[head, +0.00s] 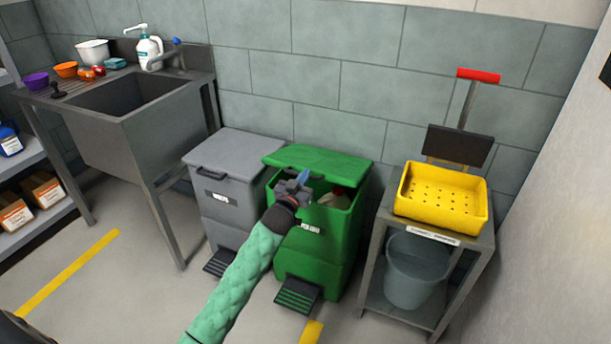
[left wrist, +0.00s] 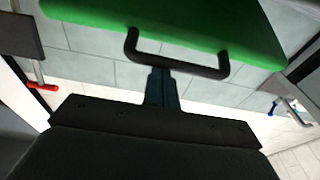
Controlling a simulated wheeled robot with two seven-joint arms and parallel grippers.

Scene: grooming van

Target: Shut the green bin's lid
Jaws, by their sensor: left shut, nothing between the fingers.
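The green bin (head: 325,245) stands on the floor between a grey bin and a trolley. Its green lid (head: 325,160) is raised, and something pale and brown shows inside the opening. In the left wrist view the lid (left wrist: 200,18) fills the top, with a black bar handle (left wrist: 195,69) on it. My left gripper (head: 303,179) is shut and empty, in front of the lid and over the bin's opening. In the left wrist view its fingers (left wrist: 162,76) appear by the handle; I cannot tell whether they touch it. My right gripper is out of view.
The grey bin (head: 225,190), lid down, stands close on the left, with a steel sink (head: 150,120) beyond. The trolley (head: 388,225) on the right carries a yellow tray (head: 435,212) and a bucket (head: 415,275). A tiled wall is behind; open floor lies in front.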

